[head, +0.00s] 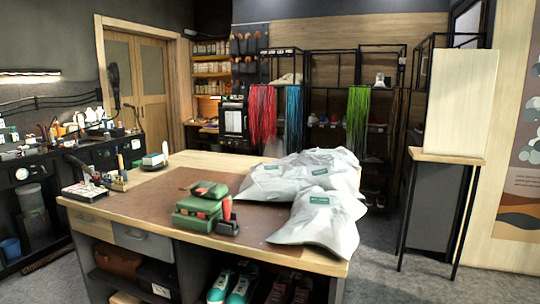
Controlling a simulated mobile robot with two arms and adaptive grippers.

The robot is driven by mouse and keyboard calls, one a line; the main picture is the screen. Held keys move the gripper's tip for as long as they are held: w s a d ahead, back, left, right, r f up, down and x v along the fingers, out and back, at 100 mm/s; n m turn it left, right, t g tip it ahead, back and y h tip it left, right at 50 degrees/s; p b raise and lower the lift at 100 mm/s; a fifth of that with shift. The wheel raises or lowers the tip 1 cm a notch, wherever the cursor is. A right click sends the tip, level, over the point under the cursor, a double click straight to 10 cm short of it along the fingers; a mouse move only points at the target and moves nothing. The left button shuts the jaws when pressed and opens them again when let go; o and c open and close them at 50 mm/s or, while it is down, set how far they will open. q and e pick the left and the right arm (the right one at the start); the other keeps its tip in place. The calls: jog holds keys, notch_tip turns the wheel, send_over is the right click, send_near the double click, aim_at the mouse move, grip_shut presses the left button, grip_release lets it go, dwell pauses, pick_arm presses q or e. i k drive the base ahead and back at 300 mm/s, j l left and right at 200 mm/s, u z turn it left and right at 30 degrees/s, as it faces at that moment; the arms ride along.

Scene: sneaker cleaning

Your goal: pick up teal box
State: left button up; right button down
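A smaller green and red piece (209,189) lies on top of the stack. A small dark and red item (228,222) stands against its right side. These are the closest match to a teal box, but I cannot tell where one box ends and another begins. Neither of my grippers is in the head view.
Grey-white bags with green labels (315,190) cover the bench's right side. The wooden bench (190,158) also bears a small white object (153,160) and a tray of small items (85,190) at left. A tall wooden-topped stand (446,156) is at right.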

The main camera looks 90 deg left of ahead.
aim_at(153, 160)
jog(key=u, duration=3.6)
jog(key=i+j+u, duration=0.25)
jog(key=i+u, duration=0.2)
jog(key=i+j+u, duration=0.35)
jog(key=i, duration=0.3)
jog(key=i+j+u, duration=0.1)
jog(key=i+u, duration=0.3)
jog(key=i, duration=0.25)
jog(key=i+l+u, duration=0.1)
jog(key=i+u, duration=0.25)
jog(key=i, duration=0.3)
jog(key=i+z, duration=0.1)
jog(key=i, duration=0.55)
jog(key=i+j+z, duration=0.1)
jog(key=i, duration=0.55)
jog(key=i+j+z, duration=0.1)
jog(key=i, duration=0.55)
